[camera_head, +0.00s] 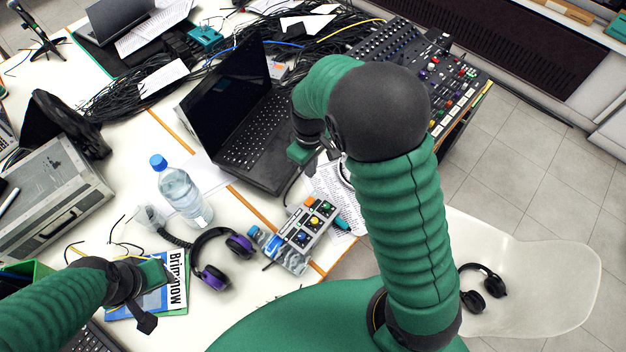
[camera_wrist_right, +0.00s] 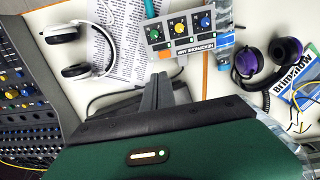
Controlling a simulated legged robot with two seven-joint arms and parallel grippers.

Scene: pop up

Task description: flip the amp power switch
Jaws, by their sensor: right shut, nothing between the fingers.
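The amp is a small grey box (camera_head: 309,221) with yellow, green and blue knobs, near the front edge of the table. In the right wrist view the amp (camera_wrist_right: 190,37) shows three knobs and the label "HEADPHONE AMP". I cannot make out its power switch. My right gripper (camera_wrist_right: 160,82) is shut and empty, its fingertips just below the amp in that view and apart from it in the picture. In the head view the right hand is over the laptop's front corner, its fingers mostly hidden. My left gripper is low at the left over a book (camera_head: 172,285); its fingers are unclear.
A water bottle (camera_head: 184,192) and purple-black headphones (camera_head: 213,275) stand left of the amp. An open laptop (camera_head: 230,110) lies behind it, a mixer (camera_head: 450,90) farther right. White headphones (camera_wrist_right: 62,34) lie on printed paper near the amp. A white chair (camera_head: 540,285) holds black headphones.

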